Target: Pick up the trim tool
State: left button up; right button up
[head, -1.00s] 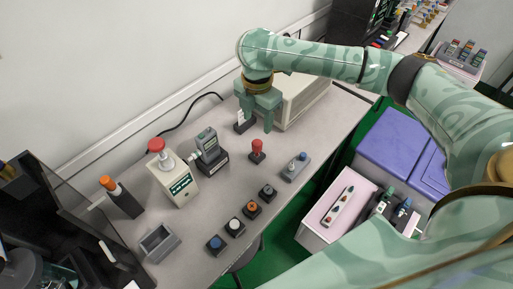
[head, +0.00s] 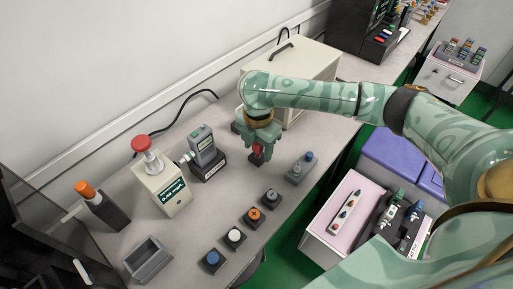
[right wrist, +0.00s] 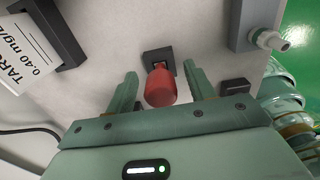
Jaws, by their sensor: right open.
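The trim tool appears to be the red-handled piece (head: 257,151) standing upright in a small black holder (head: 256,161) on the grey bench. In the right wrist view its red handle (right wrist: 160,88) points towards the camera, with the black holder (right wrist: 151,55) behind it. My right gripper (head: 259,147) is open and comes down from above over the handle. In the right wrist view the two fingers of my right gripper (right wrist: 161,74) stand on either side of the handle, with a gap visible on both sides. My left gripper is not in view.
A handheld tester (head: 203,146) in a black stand and a cream box with a red knob (head: 165,190) stand to the left. A grey block with knobs (head: 300,168) is close on the right. Several small button blocks (head: 253,215) line the front. A large cream case (head: 310,65) stands behind.

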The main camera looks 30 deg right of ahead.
jog(key=shift+r, duration=0.1)
jog(key=c, duration=1)
jog(key=shift+c, duration=0.2)
